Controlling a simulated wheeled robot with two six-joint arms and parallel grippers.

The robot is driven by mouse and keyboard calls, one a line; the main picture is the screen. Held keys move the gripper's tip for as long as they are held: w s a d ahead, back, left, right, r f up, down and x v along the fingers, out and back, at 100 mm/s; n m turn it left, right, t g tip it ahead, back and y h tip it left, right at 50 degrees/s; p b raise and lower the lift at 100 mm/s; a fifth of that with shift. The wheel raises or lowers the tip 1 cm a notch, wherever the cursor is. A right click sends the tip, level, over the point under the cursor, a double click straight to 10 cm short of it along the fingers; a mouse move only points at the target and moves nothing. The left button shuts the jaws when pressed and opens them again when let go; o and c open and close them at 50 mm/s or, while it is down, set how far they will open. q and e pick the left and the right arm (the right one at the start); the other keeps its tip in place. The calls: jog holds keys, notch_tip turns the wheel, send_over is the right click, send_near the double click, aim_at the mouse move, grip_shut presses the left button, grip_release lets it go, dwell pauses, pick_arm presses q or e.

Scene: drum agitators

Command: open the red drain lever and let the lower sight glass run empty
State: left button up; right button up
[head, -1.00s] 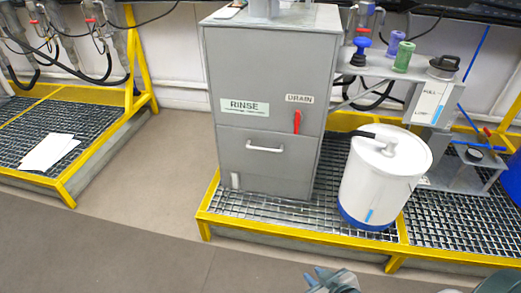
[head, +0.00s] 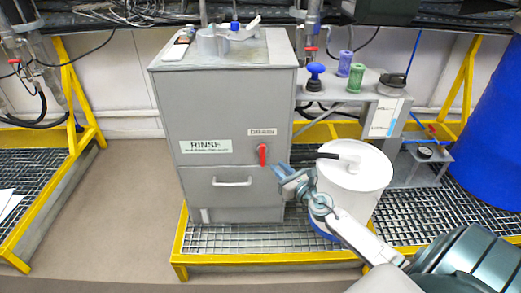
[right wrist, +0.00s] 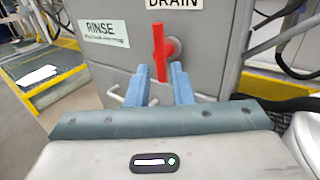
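The red drain lever (head: 263,154) hangs upright on the front of the grey RINSE cabinet (head: 235,105), below the DRAIN label. My right gripper (head: 284,174) is just right of and below the lever in the head view. In the right wrist view its two blue fingers (right wrist: 159,82) are apart and point at the lever (right wrist: 159,52). The lever's lower end appears between the fingertips, but I cannot tell whether they touch it. A pale strip (head: 205,215) shows low on the cabinet; I cannot tell whether it is the lower sight glass. My left gripper is not in view.
A white drum (head: 350,175) with a black hose stands beside the cabinet, behind my right arm. A white gauge panel (head: 384,118) with a blue strip stands at the right. Yellow-edged grating (head: 250,240) lies underneath. The floor (head: 120,200) left of the cabinet is clear.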

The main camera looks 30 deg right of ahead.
aim_at(264, 155)
jog(key=w, duration=0.8)
jog(key=shift+w+a, duration=0.15)
jog(key=shift+a, duration=0.05)
jog(key=shift+w, duration=0.8)
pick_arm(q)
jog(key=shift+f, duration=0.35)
pick_arm(e)
grip_shut()
